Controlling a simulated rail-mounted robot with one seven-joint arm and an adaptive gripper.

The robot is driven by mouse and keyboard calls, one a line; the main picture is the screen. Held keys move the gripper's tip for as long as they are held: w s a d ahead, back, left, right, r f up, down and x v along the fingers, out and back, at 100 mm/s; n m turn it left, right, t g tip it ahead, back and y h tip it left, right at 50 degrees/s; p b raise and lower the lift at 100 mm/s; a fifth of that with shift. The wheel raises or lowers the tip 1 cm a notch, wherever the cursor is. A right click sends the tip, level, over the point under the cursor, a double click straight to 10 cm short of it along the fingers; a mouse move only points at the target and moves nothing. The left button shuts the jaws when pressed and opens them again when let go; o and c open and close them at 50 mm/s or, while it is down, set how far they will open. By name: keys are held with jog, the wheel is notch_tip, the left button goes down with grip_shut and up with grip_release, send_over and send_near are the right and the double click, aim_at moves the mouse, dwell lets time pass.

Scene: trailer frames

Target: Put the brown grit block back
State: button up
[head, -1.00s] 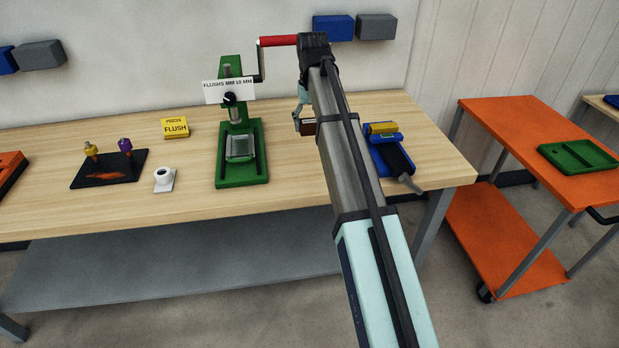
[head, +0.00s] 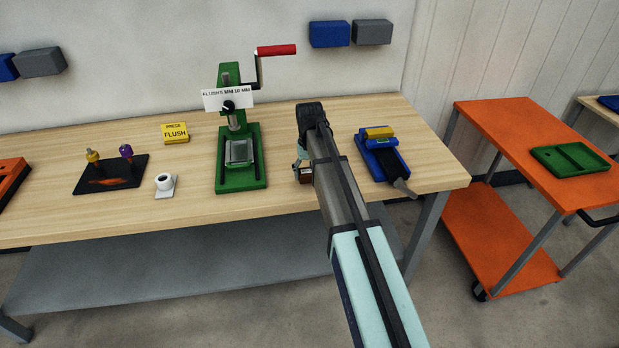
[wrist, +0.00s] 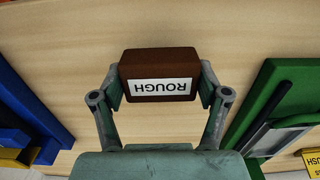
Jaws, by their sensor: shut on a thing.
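The brown grit block (wrist: 160,62) has a white label reading ROUGH, upside down in the wrist view. My gripper (wrist: 160,88) is shut on it, one finger on each short side. In the head view the block (head: 305,177) shows only in part beside my arm, low over or on the wooden bench; I cannot tell whether it touches. The gripper is mostly hidden there by my arm. It is between the green press and the blue tool holder.
The green press (head: 241,181) with a red-handled crank stands left of my gripper. The blue holder (head: 372,149) with a yellow top piece is to the right. Bare bench (head: 290,125) lies between.

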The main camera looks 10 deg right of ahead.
aim_at(309, 179)
jog(key=shift+f+p, duration=0.3)
jog(key=shift+f, duration=1.05)
jog(key=shift+f, duration=0.15)
jog(key=o, duration=1.1)
notch_tip(309, 179, up, 12)
jog(key=b, duration=0.3)
